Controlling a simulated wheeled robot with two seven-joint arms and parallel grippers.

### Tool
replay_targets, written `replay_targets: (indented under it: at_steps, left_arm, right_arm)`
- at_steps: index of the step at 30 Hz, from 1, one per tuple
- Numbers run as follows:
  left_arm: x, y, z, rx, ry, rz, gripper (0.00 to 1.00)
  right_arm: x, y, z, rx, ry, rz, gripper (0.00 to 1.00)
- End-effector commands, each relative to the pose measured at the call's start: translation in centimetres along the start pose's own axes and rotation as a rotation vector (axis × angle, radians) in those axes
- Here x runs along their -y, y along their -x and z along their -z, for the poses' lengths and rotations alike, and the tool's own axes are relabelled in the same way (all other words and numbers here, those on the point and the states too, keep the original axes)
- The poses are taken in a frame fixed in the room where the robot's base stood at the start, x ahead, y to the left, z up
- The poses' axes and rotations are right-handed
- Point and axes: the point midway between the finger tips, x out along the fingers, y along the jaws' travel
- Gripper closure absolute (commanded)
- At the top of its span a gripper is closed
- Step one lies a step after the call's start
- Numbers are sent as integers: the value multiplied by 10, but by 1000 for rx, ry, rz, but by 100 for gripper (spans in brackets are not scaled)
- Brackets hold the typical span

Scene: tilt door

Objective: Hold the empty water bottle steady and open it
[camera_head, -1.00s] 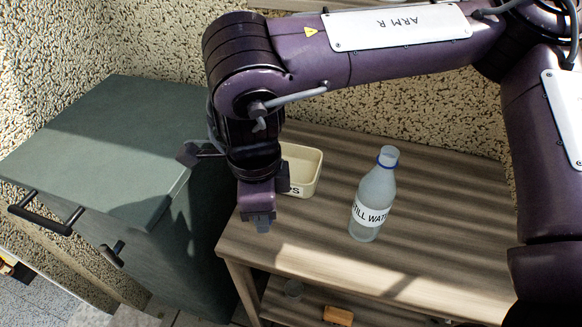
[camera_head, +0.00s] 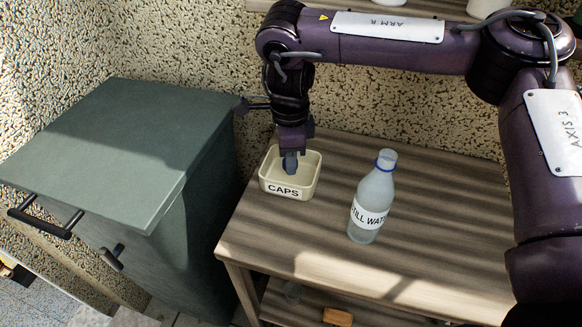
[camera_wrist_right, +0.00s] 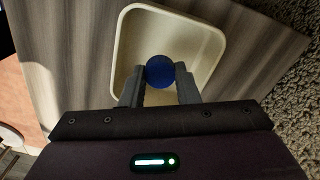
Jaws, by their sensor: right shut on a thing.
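The clear water bottle (camera_head: 371,203), labelled "STILL WATER", stands upright on the wooden table. A blue ring shows at its neck, and its top looks uncapped. My right gripper (camera_head: 290,163) points down over the cream tray (camera_head: 288,191) marked "CAPS". In the right wrist view my right gripper (camera_wrist_right: 160,85) is shut on a round blue cap (camera_wrist_right: 160,71). The cap is over the inside of the tray (camera_wrist_right: 212,35); its height above the tray floor is hard to tell. My left gripper is not in view.
A green-grey cabinet (camera_head: 110,145) with dark handles stands left of the table (camera_head: 440,230). A speckled wall is behind. A lower shelf holds an orange block (camera_head: 338,317) and a small grey round thing. The table right of the bottle is clear.

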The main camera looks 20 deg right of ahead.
Motion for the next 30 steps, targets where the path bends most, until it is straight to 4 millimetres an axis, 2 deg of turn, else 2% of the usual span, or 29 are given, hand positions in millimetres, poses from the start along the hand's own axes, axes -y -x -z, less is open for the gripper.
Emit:
replay_targets:
  at_steps: [3,6,10,19,20,21,25,30]
  left_arm:
    - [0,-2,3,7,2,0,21]
    - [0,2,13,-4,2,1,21]
    - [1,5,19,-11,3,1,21]
    - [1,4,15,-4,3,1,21]
    - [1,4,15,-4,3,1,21]
    - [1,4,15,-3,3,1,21]
    - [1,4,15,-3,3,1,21]
    - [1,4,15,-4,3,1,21]
  right_arm:
    - [-1,-22,0,-1,-2,-6,99]
    - [0,-34,1,0,-3,-4,99]
    - [3,-37,2,-1,-2,-2,99]
    - [3,-39,2,-1,-2,-2,99]
    - [3,-39,2,-1,-2,-2,71]
    - [3,-39,2,-1,-2,-1,65]
    - [3,-39,2,-1,-2,-1,50]
    - [3,-39,2,-1,-2,-2,50]
